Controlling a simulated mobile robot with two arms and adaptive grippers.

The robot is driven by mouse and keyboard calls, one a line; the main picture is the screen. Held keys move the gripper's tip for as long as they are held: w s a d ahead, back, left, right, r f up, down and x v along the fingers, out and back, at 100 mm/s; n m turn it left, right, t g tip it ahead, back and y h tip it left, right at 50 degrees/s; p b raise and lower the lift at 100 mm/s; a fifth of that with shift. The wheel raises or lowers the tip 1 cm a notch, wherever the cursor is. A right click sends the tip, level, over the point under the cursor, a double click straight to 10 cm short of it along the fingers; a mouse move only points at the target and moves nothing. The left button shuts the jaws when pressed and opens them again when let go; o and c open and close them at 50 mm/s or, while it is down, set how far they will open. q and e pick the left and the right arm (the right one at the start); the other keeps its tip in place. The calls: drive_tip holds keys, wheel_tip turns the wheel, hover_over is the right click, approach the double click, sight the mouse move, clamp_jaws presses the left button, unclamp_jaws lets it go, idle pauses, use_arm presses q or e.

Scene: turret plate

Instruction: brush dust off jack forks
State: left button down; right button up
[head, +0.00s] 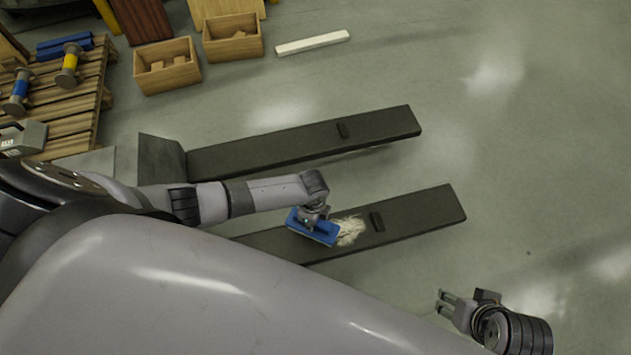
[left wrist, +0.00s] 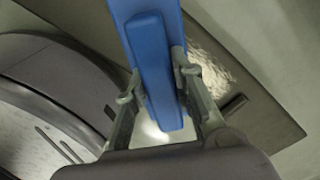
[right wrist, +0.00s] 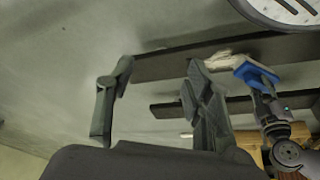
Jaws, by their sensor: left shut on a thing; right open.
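My left gripper (head: 314,215) is shut on a blue brush (head: 312,228), held at the nearer dark jack fork (head: 425,213). The brush also shows between the fingers in the left wrist view (left wrist: 160,75). A pale dust patch (head: 349,231) lies on this fork, just right of the brush. I cannot tell whether the brush touches the fork. The farther jack fork (head: 290,142) runs alongside with no dust patch visible on it. My right gripper (head: 447,303) is open and empty, off the nearer fork's front side; its spread fingers show in the right wrist view (right wrist: 150,95).
Two wooden boxes (head: 168,67) (head: 232,38) with blocks stand at the back left. A wooden pallet (head: 75,105) with blue and yellow-banded parts is at the far left. A white bar (head: 312,43) lies on the floor. The floor at the right is clear.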

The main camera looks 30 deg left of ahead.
use_arm(q)
drive_tip(key=shift+r, duration=0.4)
drive_tip(key=shift+r+p, duration=0.6)
drive_tip(key=shift+p, duration=0.1)
drive_tip(key=shift+r+p, duration=0.5)
drive_tip(key=shift+p, duration=0.1)
use_arm(e)
wheel_tip(320, 180, down, 10)
drive_tip(key=shift+w+g, duration=0.4)
drive_tip(key=shift+a, duration=0.1)
